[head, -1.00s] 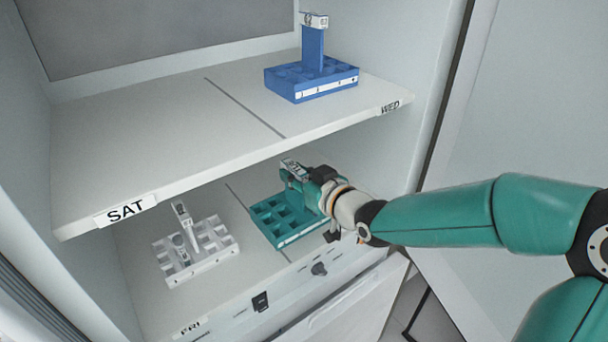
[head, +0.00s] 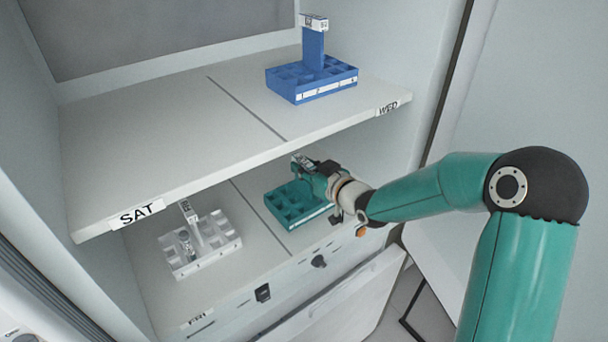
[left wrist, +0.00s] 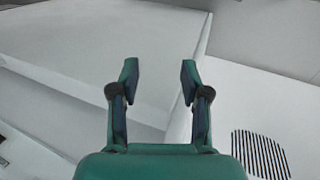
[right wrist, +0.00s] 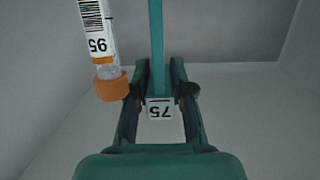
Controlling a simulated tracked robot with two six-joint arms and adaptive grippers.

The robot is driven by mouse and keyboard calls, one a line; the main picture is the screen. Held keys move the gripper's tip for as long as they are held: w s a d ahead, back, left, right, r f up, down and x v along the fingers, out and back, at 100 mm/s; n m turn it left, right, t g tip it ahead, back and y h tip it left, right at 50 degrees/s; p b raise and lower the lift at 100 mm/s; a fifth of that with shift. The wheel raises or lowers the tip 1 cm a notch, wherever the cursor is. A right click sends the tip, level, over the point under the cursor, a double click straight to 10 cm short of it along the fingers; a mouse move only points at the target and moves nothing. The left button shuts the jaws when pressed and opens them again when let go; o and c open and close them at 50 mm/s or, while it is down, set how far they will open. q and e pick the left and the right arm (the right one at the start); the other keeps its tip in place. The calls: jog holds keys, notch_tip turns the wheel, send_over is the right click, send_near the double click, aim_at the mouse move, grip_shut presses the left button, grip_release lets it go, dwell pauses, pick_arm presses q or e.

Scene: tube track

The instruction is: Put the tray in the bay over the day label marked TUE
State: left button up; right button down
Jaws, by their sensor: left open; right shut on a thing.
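A teal compartment tray (head: 290,208) is at the right side of the lower shelf, just right of the dividing line. My right gripper (head: 306,172) is shut on its upright handle. Whether the tray touches the shelf I cannot tell. The right wrist view shows the teal handle (right wrist: 156,40) between the fingers (right wrist: 160,88), with a label reading 75. My left gripper (left wrist: 160,76) is open and empty in the left wrist view and is out of the head view. Day labels SAT (head: 142,212), WED (head: 388,109) and FRI (head: 197,320) are readable; no TUE label shows.
A blue tray (head: 312,88) stands on the upper shelf's right half; its left half (head: 150,140) is empty. A white tray (head: 205,256) stands on the lower shelf's left half. The upper shelf hangs close above the lower bays. A tube (right wrist: 104,55) labelled 95 shows in the right wrist view.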

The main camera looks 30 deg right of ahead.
aim_at(303, 184)
notch_tip(303, 184, down, 2)
jog(key=shift+f+p, duration=0.25)
jog(key=shift+p, duration=0.15)
jog(key=shift+w+d+f+p, duration=0.15)
jog(key=shift+w+p, duration=0.05)
jog(key=shift+p, duration=0.1)
jog(key=shift+f, duration=0.15)
jog(key=c, duration=1)
grip_release()
jog(key=shift+s, duration=0.1)
